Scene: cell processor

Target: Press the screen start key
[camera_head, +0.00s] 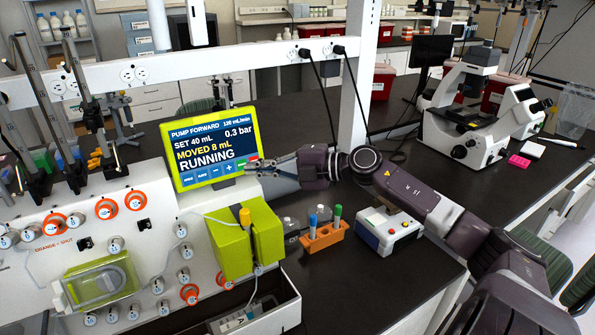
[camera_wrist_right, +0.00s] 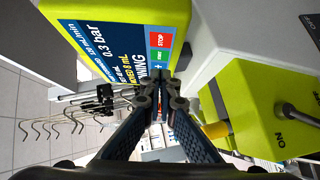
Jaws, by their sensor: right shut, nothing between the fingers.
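The screen (camera_head: 205,150) has a yellow-green frame and stands on the white cell processor. It reads PUMP FORWARD, SET 40 mL, MOVED 8 mL, 0.3 bar and RUNNING. A row of keys runs along its bottom edge. The green start key (camera_wrist_right: 158,54) sits beside the red STOP key (camera_wrist_right: 160,39) in the right wrist view. My right gripper (camera_head: 256,170) is shut and empty, its fingertips at the screen's lower right corner. In the right wrist view the fingertips (camera_wrist_right: 166,88) are close to the green key; I cannot tell whether they touch it. My left gripper is not in view.
Below the screen are yellow-green pump blocks (camera_head: 231,243) and several orange-ringed valves. An orange tube rack (camera_head: 322,237) and a white box with buttons (camera_head: 388,230) stand under my right arm. A microscope (camera_head: 470,115) stands farther back. The dark bench (camera_head: 415,290) is clear in front.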

